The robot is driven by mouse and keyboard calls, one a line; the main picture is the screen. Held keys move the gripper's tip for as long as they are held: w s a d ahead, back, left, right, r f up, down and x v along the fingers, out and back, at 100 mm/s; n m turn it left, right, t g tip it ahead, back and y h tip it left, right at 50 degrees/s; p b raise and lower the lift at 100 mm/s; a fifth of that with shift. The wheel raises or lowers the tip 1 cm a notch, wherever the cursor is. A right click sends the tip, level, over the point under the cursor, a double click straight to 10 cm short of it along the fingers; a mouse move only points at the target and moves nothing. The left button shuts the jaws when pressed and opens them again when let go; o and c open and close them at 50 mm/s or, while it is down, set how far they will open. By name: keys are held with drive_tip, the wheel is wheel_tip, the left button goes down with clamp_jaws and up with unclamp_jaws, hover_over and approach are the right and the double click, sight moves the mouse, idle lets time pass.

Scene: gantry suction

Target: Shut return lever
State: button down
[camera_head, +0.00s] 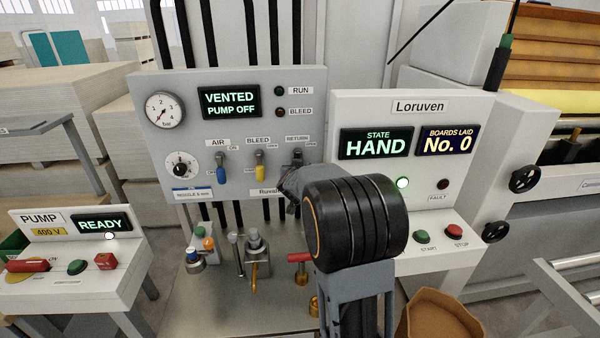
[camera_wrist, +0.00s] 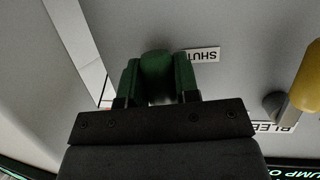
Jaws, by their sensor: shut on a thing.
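The return lever's base (camera_head: 297,157) shows under the RETURN label on the grey valve panel (camera_head: 312,100), at the right of the lever row. My arm hides the lower part of this lever in the head view. In the wrist view my gripper (camera_wrist: 157,88) is shut on the lever's green handle (camera_wrist: 157,66), with one finger on each side. A SHUT label (camera_wrist: 203,55), upside down there, is close beside the handle's end. The lever's exact angle is hard to tell.
The yellow bleed lever (camera_head: 260,170) hangs just left of the return lever; it also shows in the wrist view (camera_wrist: 306,80). The blue air lever (camera_head: 221,174) is farther left. Valve fittings (camera_head: 253,255) stand below. The Loruven console (camera_head: 470,190) is at the right, its state display reading HAND.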

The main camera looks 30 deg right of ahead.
idle(0.5)
drive_tip(key=c, duration=0.8)
unclamp_jaws()
drive_tip(key=shift+c, duration=0.2)
drive_tip(key=shift+a, duration=0.1)
drive_tip(key=p+v, duration=0.2)
drive_tip(key=v, duration=1.2)
drive_tip(key=shift+p, duration=0.3)
drive_tip(key=shift+w, duration=0.1)
